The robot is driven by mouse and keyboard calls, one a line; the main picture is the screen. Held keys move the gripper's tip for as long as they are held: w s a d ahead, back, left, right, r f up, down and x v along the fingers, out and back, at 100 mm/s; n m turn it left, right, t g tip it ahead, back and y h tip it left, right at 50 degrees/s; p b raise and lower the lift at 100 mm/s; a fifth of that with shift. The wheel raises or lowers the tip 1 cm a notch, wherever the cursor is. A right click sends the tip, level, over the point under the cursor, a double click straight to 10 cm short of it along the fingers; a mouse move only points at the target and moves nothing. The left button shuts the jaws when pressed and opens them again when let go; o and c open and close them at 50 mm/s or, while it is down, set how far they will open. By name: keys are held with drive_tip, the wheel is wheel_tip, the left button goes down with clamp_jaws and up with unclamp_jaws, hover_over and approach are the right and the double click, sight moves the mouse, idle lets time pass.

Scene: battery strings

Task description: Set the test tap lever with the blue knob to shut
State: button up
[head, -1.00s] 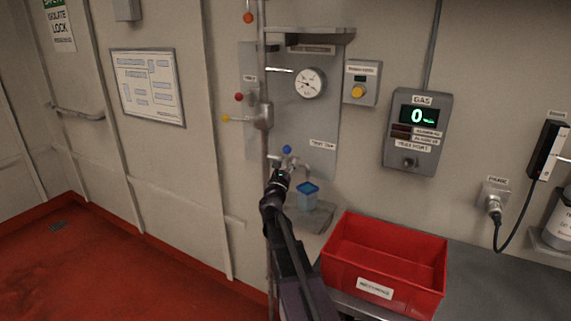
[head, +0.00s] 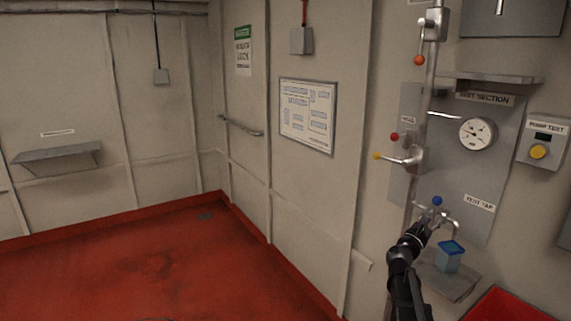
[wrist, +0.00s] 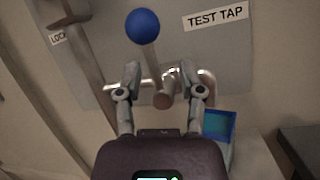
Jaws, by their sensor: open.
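The test tap's blue knob (head: 437,201) is at the lower part of the grey panel, left of the "TEST TAP" label (head: 479,203). In the wrist view the blue knob (wrist: 143,26) is large, above and beyond my fingertips. The metal tap body (wrist: 168,90) shows between and behind the fingers. My gripper (head: 432,222) is in front of the tap, partly hiding it. In the wrist view my gripper (wrist: 164,80) has its two fingers apart, with nothing clearly held. I cannot tell whether a finger touches the tap.
A blue cup (head: 449,257) stands below the spout on a small shelf (head: 465,288). Yellow (head: 377,156), red (head: 394,136) and orange (head: 419,60) knobs are on the pipework above. A red bin (head: 510,305) is at lower right. The red floor (head: 130,270) at left is clear.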

drive_tip(key=s+a+f+m+g+y+p, duration=0.2)
drive_tip(key=s+a+f+m+g+y, duration=0.25)
drive_tip(key=s+f+m, duration=0.35)
drive_tip(key=s+a+f+m+g+y+p, duration=0.35)
drive_tip(key=s+f+m+g, duration=0.2)
drive_tip(key=m, duration=0.45)
drive_tip(key=s+a+f+m+g+y+p, duration=0.1)
drive_tip(key=s+a+f+m+y, duration=0.1)
drive_tip(key=s+a+y, duration=0.3)
drive_tip(key=s+a+f+m+g+y+p, duration=0.1)
drive_tip(key=s+a+f+m+g+y, duration=0.1)
drive_tip(key=a, duration=1.2)
drive_tip(key=s+m+y, duration=0.1)
drive_tip(key=s+y, duration=0.1)
drive_tip(key=shift+s+a+y, duration=0.15)
drive_tip(key=shift+s+y, duration=0.25)
drive_tip(key=shift+f, duration=0.1)
